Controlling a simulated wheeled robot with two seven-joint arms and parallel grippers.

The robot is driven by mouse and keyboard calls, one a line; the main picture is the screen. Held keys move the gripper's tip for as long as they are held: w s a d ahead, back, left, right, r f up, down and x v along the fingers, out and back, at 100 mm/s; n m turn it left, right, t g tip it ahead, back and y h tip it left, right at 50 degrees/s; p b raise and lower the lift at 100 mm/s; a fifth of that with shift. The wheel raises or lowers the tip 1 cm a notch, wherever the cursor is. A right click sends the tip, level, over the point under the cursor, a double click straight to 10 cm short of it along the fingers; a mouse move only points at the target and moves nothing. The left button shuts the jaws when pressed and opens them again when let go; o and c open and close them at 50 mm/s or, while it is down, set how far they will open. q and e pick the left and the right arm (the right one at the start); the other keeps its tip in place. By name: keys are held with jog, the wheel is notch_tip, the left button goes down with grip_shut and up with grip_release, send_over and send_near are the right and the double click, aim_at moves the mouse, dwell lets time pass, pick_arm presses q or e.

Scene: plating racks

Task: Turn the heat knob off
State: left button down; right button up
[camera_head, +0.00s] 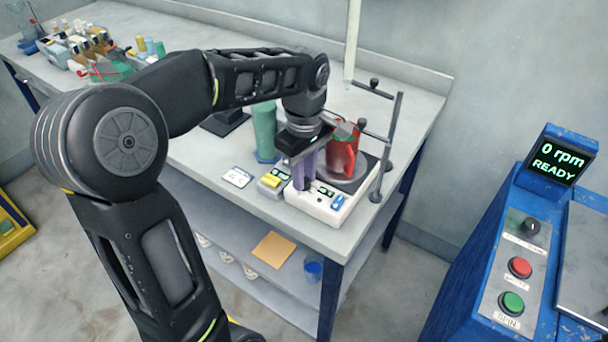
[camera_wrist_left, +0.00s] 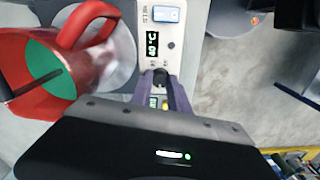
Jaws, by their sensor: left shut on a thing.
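A white hot plate (camera_head: 318,208) stands near the front edge of the bench, with its panel facing front. A red jug (camera_head: 341,158) with green contents is on its round plate; the jug also shows in the left wrist view (camera_wrist_left: 98,28). My left gripper (camera_head: 303,177) reaches down at the panel's left part. In the left wrist view its purple fingers (camera_wrist_left: 162,92) are shut on a small dark knob (camera_wrist_left: 160,77), below a lit display (camera_wrist_left: 152,43) and a blue-white switch (camera_wrist_left: 165,14). The knob's label is too small to read. My right gripper is out of view.
A rod stand (camera_head: 391,145) rises right of the hot plate. A blue machine (camera_head: 480,235) with a lit screen (camera_head: 559,159) stands at right.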

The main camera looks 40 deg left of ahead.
pick_arm(q)
jog(key=n, duration=0.5)
dwell(0.4)
jog(key=c, duration=1.3)
grip_release()
jog(key=shift+o, duration=0.2)
